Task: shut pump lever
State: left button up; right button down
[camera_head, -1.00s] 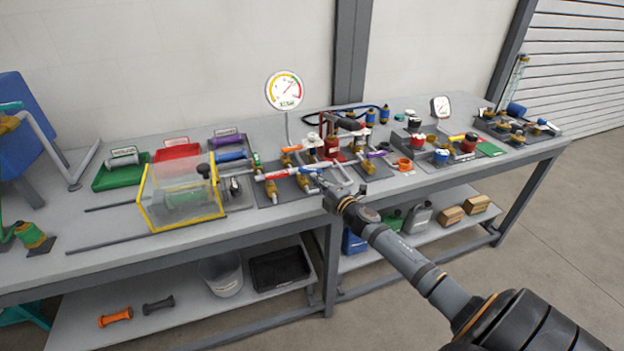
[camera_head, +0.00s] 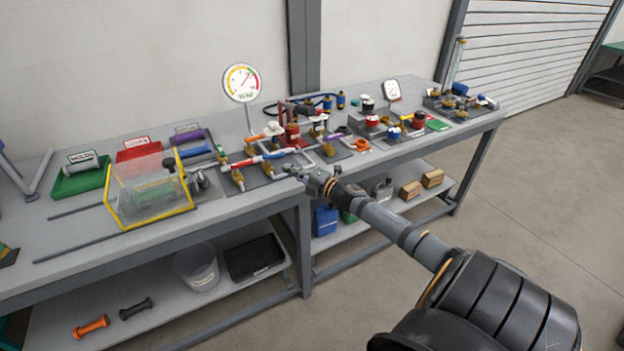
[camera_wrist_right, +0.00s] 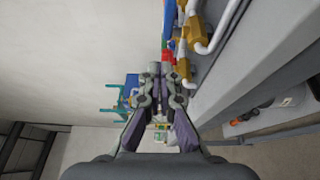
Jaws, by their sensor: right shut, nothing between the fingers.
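The pump skid, a grey plate (camera_head: 262,180) with pipes, brass valves and coloured levers, stands on the bench. A red lever (camera_head: 243,164) and a blue lever (camera_head: 272,155) lie along its front pipe; which lever belongs to the pump I cannot tell. A red pump-like body (camera_head: 292,134) stands behind them. My right gripper (camera_head: 300,172) is at the bench's front edge, just in front of the pipework. In the right wrist view the right gripper (camera_wrist_right: 164,75) has its fingers together with nothing between them, and brass valves (camera_wrist_right: 183,49) are beside it. My left gripper is out of view.
A round gauge (camera_head: 241,82) rises behind the skid. More valve plates are to the right. The bench's front edge (camera_head: 232,211) lies close under my gripper.

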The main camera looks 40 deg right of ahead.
pick_arm(q)
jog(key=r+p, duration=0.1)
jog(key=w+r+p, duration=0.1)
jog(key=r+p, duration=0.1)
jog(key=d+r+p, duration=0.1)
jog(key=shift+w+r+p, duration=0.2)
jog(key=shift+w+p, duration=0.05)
jog(key=shift+p, duration=0.1)
pick_arm(e)
jog(key=s+d+f, duration=0.1)
jog(key=s+d, duration=0.2)
jog(key=s, duration=0.3)
jog(key=shift+s+f, duration=0.15)
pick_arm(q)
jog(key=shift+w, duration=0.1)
